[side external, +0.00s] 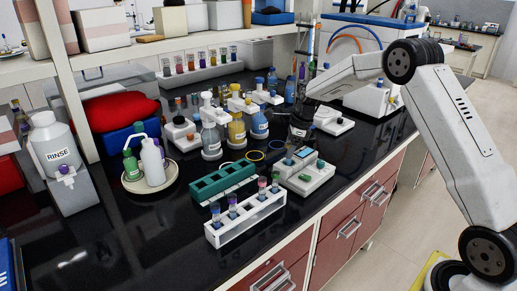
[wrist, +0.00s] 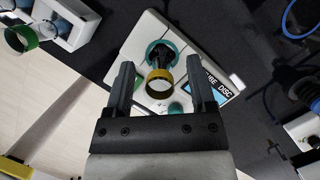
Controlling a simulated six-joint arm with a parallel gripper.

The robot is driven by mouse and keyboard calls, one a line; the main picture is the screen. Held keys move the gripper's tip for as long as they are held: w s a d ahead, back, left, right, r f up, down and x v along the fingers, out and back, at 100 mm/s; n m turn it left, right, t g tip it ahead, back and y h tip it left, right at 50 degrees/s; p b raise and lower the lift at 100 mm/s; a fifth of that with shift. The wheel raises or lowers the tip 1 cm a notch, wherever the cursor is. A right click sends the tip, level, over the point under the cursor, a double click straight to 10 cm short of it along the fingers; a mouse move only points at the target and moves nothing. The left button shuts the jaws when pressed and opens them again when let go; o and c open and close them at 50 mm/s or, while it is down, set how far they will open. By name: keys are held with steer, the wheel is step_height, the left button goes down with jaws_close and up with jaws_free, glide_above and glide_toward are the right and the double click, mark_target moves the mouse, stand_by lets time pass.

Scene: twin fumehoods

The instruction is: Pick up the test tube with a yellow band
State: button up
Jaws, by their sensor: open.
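In the wrist view, a yellow band (wrist: 159,83) shows as a ring around a dark upright part, between the two fingers of my gripper (wrist: 160,66). The tube body is hard to make out. The band appears over a white device (wrist: 140,42) with round teal parts and a lit screen. My gripper is open, one finger on each side of the band, with gaps between. I cannot tell its height above it. In the side view my dark gripper (side external: 298,133) hangs above the white device (side external: 308,178); the yellow band is not clearly identifiable there.
A white rack (side external: 245,225) with several coloured-top tubes stands near the front edge. A green rack (side external: 222,183) is behind it. Bottles (side external: 237,130) crowd the left of my gripper. A green ring (wrist: 20,39) is at left in the wrist view. The front-left counter (side external: 130,240) is clear.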

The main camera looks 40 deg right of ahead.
steer(key=shift+w+a+f, duration=0.15)
steer(key=shift+f, duration=0.55)
jaws_close()
